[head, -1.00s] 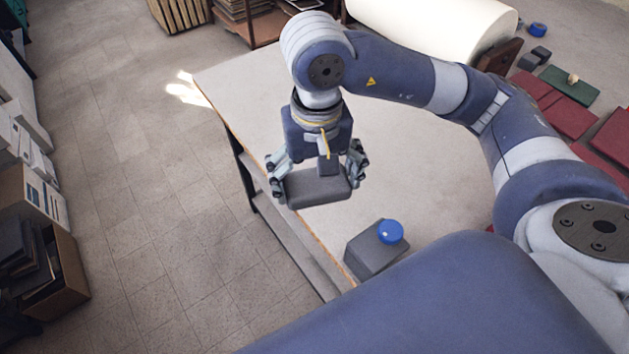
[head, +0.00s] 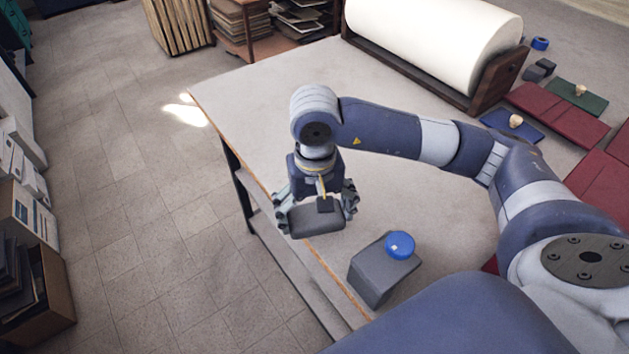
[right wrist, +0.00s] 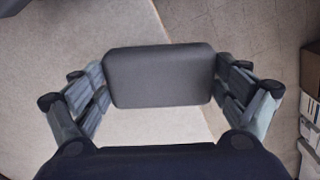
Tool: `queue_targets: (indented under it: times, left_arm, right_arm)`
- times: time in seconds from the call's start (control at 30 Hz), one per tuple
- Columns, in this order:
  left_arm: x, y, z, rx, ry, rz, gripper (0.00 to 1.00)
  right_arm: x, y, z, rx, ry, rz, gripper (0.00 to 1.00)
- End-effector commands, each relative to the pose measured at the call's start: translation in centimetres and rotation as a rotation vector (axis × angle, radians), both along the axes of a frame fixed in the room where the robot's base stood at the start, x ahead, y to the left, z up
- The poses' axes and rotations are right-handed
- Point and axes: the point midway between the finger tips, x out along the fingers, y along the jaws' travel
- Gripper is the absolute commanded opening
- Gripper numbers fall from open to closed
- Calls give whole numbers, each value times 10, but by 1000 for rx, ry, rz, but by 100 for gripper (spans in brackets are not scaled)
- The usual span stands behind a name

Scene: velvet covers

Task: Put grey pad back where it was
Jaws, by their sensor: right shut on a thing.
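The grey pad (head: 318,221) is a dark, rounded block held between the fingers of my right gripper (head: 316,212). In the right wrist view the pad (right wrist: 158,77) spans the gap between the two fingers (right wrist: 160,85), which touch its short ends. The pad is over the left edge of the pale table (head: 270,95); whether it touches the tabletop I cannot tell. My left gripper is not in view.
A large white paper roll (head: 440,40) lies at the back. Mid-table is clear.

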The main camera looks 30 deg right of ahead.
Motion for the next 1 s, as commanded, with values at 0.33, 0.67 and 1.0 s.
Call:
queue_targets:
  times: [0.33,0.67,1.0]
  left_arm:
    - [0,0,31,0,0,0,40]
    - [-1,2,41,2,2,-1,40]
    - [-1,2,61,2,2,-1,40]
  right_arm:
    - [70,-35,-3,1,1,-4,72]
    - [103,-53,-10,0,0,1,72]
    - [104,-53,-42,1,2,1,72]
